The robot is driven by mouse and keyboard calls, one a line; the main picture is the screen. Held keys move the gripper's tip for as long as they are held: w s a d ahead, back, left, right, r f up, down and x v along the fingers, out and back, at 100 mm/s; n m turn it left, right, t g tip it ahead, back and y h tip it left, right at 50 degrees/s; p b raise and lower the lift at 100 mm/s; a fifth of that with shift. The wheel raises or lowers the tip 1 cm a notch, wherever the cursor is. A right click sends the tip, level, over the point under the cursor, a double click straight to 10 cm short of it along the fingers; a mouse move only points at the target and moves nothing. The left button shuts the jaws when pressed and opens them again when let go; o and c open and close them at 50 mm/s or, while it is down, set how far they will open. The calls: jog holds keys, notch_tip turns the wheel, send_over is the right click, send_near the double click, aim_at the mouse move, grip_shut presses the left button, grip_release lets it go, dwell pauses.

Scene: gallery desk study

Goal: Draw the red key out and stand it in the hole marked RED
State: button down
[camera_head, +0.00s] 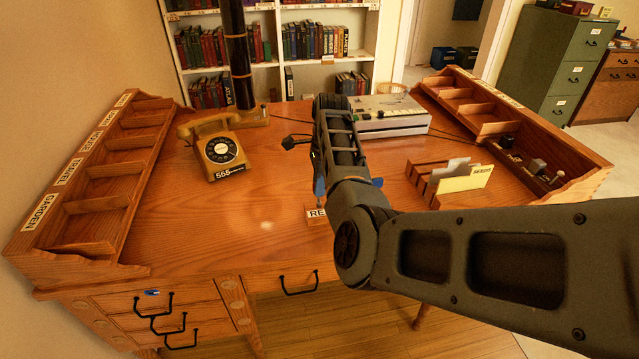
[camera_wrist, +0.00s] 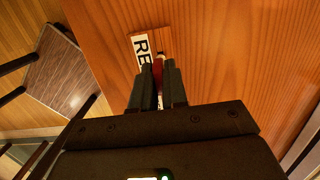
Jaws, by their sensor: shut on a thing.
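My gripper (camera_wrist: 157,72) is shut on the red key (camera_wrist: 158,70), which shows as a narrow red strip between the two dark fingers in the wrist view. The same label (camera_head: 317,214) shows near the desk's front edge in the head view, partly covered by my arm. The fingers and key are close over the block. The hole and the key's lower end are hidden, so I cannot tell whether the key is in the hole.
A yellow telephone (camera_head: 221,153) stands left on the desk (camera_head: 260,205). Pigeonhole units line both sides. A small blue item (camera_head: 152,292) is on the left drawer front.

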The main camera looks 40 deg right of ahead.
jog(key=shift+f, duration=0.45)
jog(key=c, duration=0.6)
grip_release()
jog(key=shift+r+p, duration=1.15)
jog(key=shift+r, duration=2.9)
jog(key=shift+s, duration=0.1)
